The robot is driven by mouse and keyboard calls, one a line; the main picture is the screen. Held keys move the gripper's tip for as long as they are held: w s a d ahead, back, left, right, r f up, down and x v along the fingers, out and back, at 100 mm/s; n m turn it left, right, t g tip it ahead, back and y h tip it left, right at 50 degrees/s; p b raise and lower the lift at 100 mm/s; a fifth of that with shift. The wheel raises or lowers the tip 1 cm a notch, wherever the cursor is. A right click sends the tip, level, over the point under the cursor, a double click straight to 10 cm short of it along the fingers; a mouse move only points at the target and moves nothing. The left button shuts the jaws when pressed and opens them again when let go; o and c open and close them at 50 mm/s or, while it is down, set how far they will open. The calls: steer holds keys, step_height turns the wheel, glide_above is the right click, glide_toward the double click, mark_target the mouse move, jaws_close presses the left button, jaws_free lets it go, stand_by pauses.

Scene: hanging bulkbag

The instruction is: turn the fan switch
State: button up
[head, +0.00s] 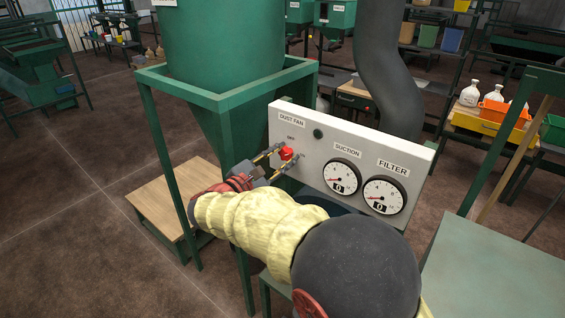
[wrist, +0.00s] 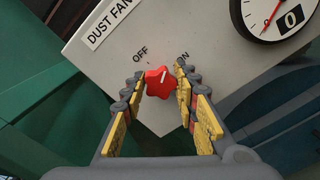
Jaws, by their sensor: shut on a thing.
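The fan switch is a red knob (head: 286,153) on a light grey panel (head: 308,176) under the label DUST FAN. In the wrist view the knob (wrist: 159,81) sits below the words OFF and ON. A short white mark on it seems to lean up and right, toward ON. My gripper (head: 284,157) reaches the panel from the front left. In the wrist view my gripper (wrist: 160,84) has one finger on each side of the knob, shut on it. The fingers hide part of the ON label.
A small dark round fitting (head: 318,133) is right of the knob. The suction gauge (head: 342,178) and filter gauge (head: 384,196) are farther right. A green hopper frame (head: 228,98) stands behind and left, with a low wooden platform (head: 155,197) beside it.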

steer(key=m+b, duration=0.4)
steer(key=shift+f, duration=0.25)
steer(key=shift+m+b, duration=1.05)
steer(key=shift+m, duration=0.25)
steer(key=shift+r, duration=0.1)
steer(key=o, duration=1.2)
steer(key=shift+c, duration=0.2)
steer(key=shift+s, duration=0.1)
steer(key=v, duration=1.2)
